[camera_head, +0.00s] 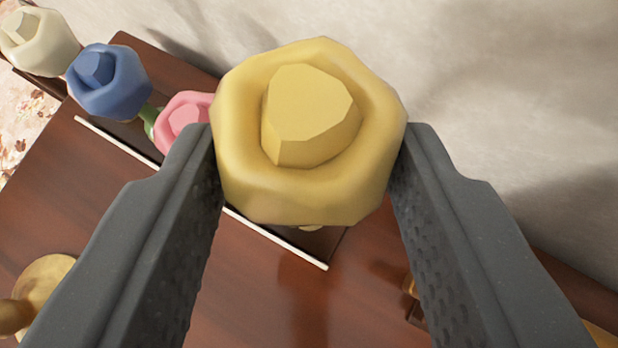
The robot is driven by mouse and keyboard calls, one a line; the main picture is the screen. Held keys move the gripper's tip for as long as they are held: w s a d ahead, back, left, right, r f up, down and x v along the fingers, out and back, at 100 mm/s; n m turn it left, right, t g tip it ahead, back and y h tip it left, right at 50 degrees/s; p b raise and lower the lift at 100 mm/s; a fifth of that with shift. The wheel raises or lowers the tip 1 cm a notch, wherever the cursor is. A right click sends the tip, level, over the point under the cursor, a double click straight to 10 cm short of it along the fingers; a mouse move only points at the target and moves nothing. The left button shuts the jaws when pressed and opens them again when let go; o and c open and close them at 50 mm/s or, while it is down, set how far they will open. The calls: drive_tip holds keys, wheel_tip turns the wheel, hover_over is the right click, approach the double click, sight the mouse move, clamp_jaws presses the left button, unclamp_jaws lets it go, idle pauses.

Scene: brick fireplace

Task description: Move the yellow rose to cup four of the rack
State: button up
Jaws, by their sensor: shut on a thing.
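The yellow rose (310,195) is a large faceted bloom in the upper middle of the view. My gripper (308,150) is shut on it, with one dark grey finger on each side touching the bloom. The rose's lower part is hidden beneath the bloom. A dark rack with a pale front edge (290,245) runs diagonally below and behind it. A white rose (40,40), a blue rose (110,82) and a pink rose (182,118) stand in a row along the rack at the upper left. The yellow bloom hides the rack's cups near its right end.
The reddish-brown wooden surface (80,200) lies below. A brass-coloured object (42,285) is at the lower left. Other gold-coloured pieces show partly at the lower right, behind my finger. A pale rough wall (500,100) rises close behind on the right.

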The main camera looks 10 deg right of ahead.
drive_tip(key=shift+f+b, duration=0.65)
drive_tip(key=shift+f, duration=1.6)
drive_tip(key=shift+f+b, duration=0.85)
drive_tip(key=shift+f, duration=1.1)
idle(0.4)
drive_tip(key=o, duration=0.9)
drive_tip(key=v, duration=1.4)
drive_tip(key=shift+w, duration=0.1)
